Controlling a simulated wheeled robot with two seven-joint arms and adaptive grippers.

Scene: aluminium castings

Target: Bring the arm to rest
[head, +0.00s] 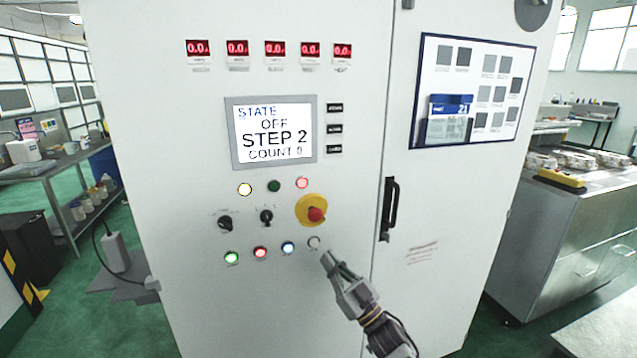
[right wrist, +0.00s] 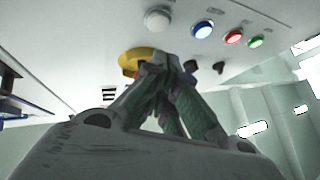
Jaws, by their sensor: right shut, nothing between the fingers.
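My right gripper (head: 328,258) is shut and empty. In the head view it points up and left at the control cabinet (head: 345,110), its tips just below and right of the white button (head: 314,242). I cannot tell whether the tips touch the panel. In the right wrist view the shut fingers (right wrist: 172,62) show in front of the yellow-ringed red emergency stop (right wrist: 132,62), with the white button (right wrist: 158,18) above them. The cabinet screen (head: 272,132) reads STATE OFF, STEP 2, COUNT 0. My left gripper is not in view.
Green, red and blue buttons (head: 288,247) sit left of the white one. A black door handle (head: 389,208) stands right of my gripper. A metal bench (head: 565,235) with castings stands at the right, a shelf table (head: 60,170) at the left. Green floor shows between them.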

